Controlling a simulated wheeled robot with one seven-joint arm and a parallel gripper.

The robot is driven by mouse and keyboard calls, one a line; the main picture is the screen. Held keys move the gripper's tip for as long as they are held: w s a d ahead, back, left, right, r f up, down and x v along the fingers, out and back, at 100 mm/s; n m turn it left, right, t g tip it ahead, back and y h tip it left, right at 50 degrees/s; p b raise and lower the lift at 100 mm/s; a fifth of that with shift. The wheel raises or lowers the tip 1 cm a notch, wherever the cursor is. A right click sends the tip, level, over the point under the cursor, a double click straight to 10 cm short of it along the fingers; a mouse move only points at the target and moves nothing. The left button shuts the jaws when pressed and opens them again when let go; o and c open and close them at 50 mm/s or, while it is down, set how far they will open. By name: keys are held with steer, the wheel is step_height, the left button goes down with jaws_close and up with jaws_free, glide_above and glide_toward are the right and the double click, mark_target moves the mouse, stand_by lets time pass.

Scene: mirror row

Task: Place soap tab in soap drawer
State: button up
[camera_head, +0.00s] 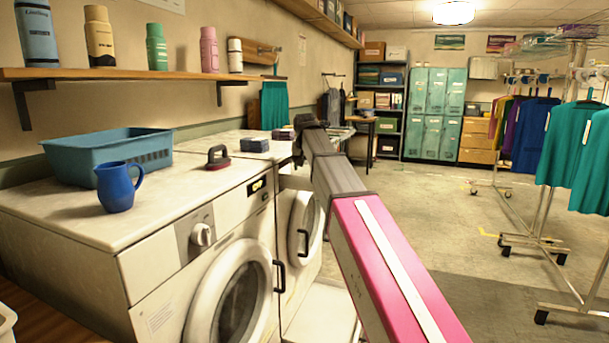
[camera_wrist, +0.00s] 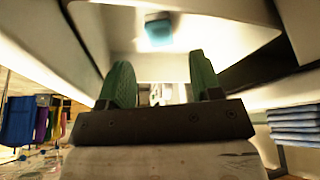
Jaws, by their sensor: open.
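My gripper (camera_wrist: 160,78) shows in the wrist view with its two green fingers spread apart and nothing between them. A small teal-blue block (camera_wrist: 158,32), which looks like the soap tab, rests against a pale surface beyond the fingertips, apart from them. I cannot tell whether that pale surface is the soap drawer. In the head view my arm reaches to the second washing machine (camera_head: 302,222), and its dark end (camera_head: 302,138) is beside that machine's top. The fingers, the tab and the drawer cannot be made out there.
The near washer (camera_head: 150,190) carries a blue basket (camera_head: 105,160), a blue jug (camera_head: 117,188) and a dark red-based handled object (camera_head: 217,158). Dark blue boxes (camera_head: 254,145) sit on the farther machine top. Clothes racks (camera_head: 545,200) stand right; open floor (camera_head: 440,230) lies between.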

steer(key=v, duration=0.6)
steer(key=shift+s+r, duration=0.1)
